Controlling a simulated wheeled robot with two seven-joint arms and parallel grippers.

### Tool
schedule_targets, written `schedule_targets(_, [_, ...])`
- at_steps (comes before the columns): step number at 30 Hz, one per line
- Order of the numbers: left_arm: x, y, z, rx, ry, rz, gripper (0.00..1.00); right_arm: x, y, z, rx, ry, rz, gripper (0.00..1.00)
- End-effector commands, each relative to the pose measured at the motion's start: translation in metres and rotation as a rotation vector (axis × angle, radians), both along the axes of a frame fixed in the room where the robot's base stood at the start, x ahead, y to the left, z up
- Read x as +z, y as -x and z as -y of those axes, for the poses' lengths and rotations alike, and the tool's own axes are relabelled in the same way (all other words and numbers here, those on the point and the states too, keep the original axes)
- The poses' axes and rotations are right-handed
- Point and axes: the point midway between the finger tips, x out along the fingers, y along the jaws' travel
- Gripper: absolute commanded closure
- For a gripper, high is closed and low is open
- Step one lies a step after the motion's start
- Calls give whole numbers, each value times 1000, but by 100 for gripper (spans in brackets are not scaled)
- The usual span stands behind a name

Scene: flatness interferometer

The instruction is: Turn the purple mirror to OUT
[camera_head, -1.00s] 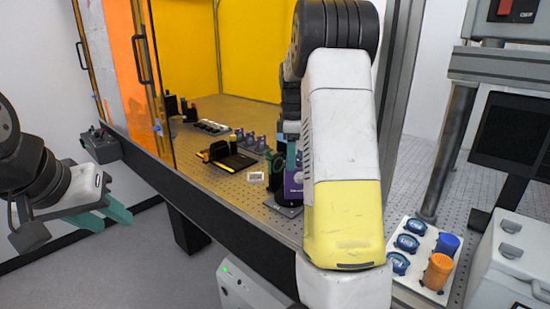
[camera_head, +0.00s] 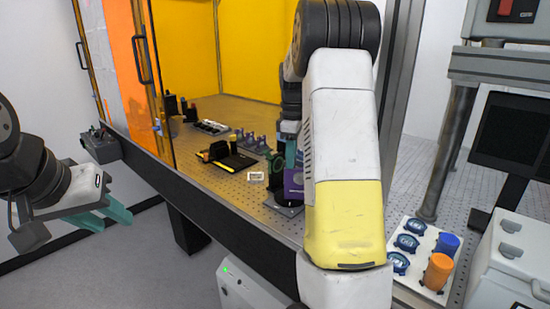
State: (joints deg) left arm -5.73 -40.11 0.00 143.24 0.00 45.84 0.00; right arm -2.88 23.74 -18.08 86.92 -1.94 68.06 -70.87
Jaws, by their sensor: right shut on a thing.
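The purple mirror (camera_head: 293,184) stands on a dark base on the perforated optical table, just left of my right forearm. Its right side is hidden by that arm. My right gripper (camera_head: 290,148) reaches down at the mirror. A little teal finger shows above the purple part, and the jaws are shut on the mirror, though the contact itself is mostly hidden. I cannot read the OUT mark from here.
A black block with yellow edges (camera_head: 232,158) and small purple mounts (camera_head: 258,146) stand on the table left of the mirror. A white tray (camera_head: 424,279) with blue rings and orange and blue cups is at the right. An orange panel door (camera_head: 122,60) stands at the left.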

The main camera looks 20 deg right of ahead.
Motion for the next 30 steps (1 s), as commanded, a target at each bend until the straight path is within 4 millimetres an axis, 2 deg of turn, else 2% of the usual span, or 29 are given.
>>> schedule_targets(18, [0,0,0,0,0,0,64,0,0,0,-491,-1,2,100])
schedule_targets(30, [0,0,0,0,0,0,64,0,0,0,-639,0,2,100])
